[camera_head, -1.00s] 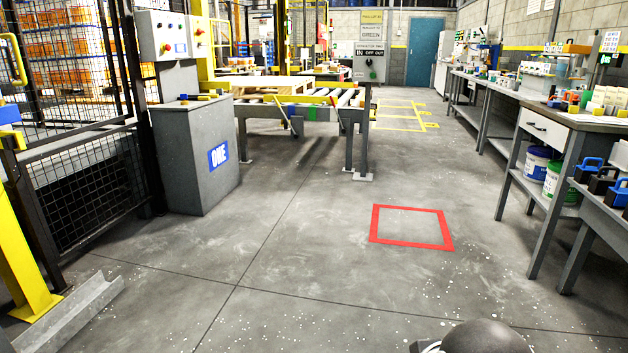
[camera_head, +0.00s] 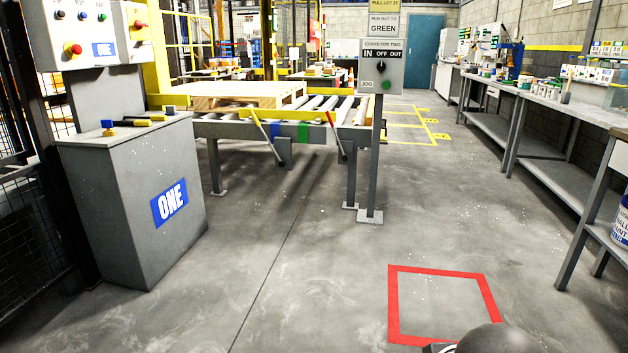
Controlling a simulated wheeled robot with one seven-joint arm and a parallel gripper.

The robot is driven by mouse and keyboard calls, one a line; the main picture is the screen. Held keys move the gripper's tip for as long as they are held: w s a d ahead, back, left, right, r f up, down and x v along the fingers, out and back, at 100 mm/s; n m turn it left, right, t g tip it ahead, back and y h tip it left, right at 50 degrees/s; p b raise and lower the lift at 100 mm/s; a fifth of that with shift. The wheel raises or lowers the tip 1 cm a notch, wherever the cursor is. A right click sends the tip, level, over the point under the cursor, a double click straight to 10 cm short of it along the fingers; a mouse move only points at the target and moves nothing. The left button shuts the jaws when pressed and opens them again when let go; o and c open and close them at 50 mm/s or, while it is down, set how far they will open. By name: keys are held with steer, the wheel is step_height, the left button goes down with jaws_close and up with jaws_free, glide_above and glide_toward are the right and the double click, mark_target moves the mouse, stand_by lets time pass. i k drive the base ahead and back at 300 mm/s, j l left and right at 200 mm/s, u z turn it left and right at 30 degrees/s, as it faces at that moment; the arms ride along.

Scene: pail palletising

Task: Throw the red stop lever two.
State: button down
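A lever with a red grip (camera_head: 331,119) slants up and to the left from the near side of the roller conveyor (camera_head: 225,130), near its right end. A second lever with a pale handle (camera_head: 262,130) leans left a little further along the same side. Blue (camera_head: 275,132) and green (camera_head: 303,133) patches mark the frame between them. I cannot read a number on either lever. My gripper is not in view; a dark rounded part, which seems to be mine, shows at the bottom right.
A grey control post marked CONVEYOR TWO (camera_head: 381,75) stands right of the conveyor. A grey cabinet marked ONE (camera_head: 120,215) stands at left. A red floor square (camera_head: 393,305) lies ahead. Workbenches (camera_head: 560,160) line the right. The middle floor is clear.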

mark_target(344, 157)
steer(key=i, duration=2.45)
steer(key=i+l+u, duration=0.15)
steer(key=i+u, duration=0.25)
steer(key=i, duration=0.3)
steer(key=i+l+u, duration=0.45)
steer(key=i, duration=0.25)
steer(key=i+l+u, duration=0.4)
steer(key=i+l, duration=0.2)
